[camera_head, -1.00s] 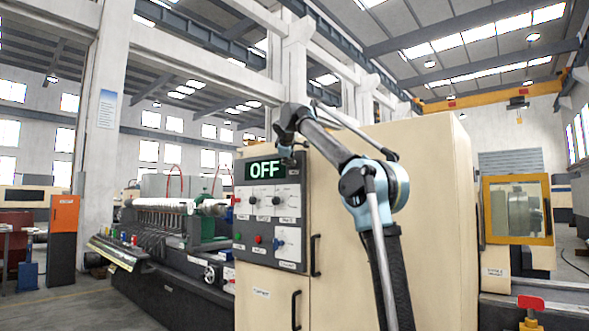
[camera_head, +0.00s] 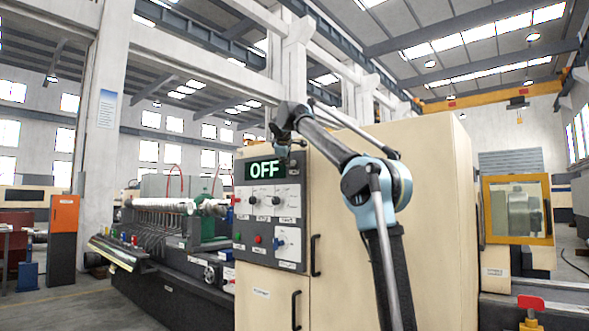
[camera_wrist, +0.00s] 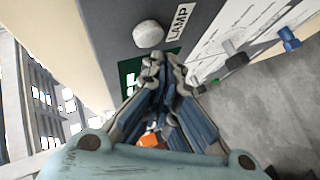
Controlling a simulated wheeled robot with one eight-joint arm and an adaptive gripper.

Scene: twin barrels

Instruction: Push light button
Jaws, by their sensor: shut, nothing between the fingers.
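The light button is a round white knob (camera_wrist: 148,34) beside a "LAMP" label (camera_wrist: 180,22) in the wrist view. My gripper (camera_wrist: 164,65) is shut and empty, its fingertips just below the knob in that picture. Whether they touch the panel I cannot tell. In the head view my gripper (camera_head: 284,152) hangs in front of the upper right of the control panel (camera_head: 243,220), beside the green display (camera_head: 265,170), which reads OFF. The knob cannot be made out in the head view. In the wrist view the fingers partly cover the display (camera_wrist: 130,68).
The panel has several other knobs and switches, among them a blue switch (camera_wrist: 289,38) in the wrist view. The beige cabinet (camera_head: 430,215) has dark handles (camera_head: 315,255). A long machine (camera_head: 165,285) stands to the left. Grey floor shows at the far left.

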